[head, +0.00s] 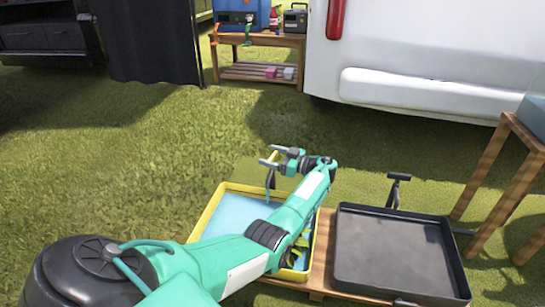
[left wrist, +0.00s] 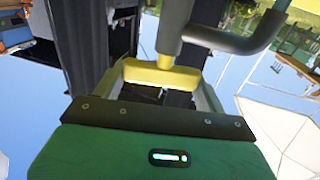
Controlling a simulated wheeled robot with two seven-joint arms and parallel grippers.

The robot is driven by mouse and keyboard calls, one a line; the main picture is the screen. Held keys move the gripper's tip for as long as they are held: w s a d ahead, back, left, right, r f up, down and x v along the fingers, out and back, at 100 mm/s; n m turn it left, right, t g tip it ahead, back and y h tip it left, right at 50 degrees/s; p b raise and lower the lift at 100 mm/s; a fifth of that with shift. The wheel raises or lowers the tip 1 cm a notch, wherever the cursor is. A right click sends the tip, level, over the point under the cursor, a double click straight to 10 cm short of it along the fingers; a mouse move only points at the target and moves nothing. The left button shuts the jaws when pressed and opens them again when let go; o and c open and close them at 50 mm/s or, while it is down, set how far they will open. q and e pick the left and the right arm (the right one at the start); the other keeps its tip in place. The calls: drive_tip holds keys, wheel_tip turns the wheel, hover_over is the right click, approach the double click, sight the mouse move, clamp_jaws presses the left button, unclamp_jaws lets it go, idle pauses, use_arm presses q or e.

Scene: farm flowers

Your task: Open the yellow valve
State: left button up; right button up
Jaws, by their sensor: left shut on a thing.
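The yellow valve (left wrist: 162,75) shows in the left wrist view as a yellow crossbar on a short yellow stem, below a grey bent pipe (left wrist: 225,40). My left gripper (left wrist: 160,92) is shut on this crossbar, with a finger on each side. In the head view my left gripper (head: 272,160) is at the far edge of a yellow-rimmed tray (head: 209,212), where the arm hides most of the valve. The tray has a light blue surface inside. My right gripper is not in view.
A black tray (head: 350,275) with a dark tap (head: 398,185) behind it stands to the right on the wooden stand. A wooden table (head: 500,190) is at the right edge. A white vehicle (head: 420,50) and a wooden bench (head: 260,40) stand behind. Grass lies open at left.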

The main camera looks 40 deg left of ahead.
use_arm(q)
drive_tip(key=shift+n+g+h, duration=0.3)
drive_tip(key=shift+n+g, duration=0.2)
drive_tip(key=shift+g, duration=0.3)
drive_tip(key=o, duration=1)
drive_tip(key=shift+a+f, duration=0.1)
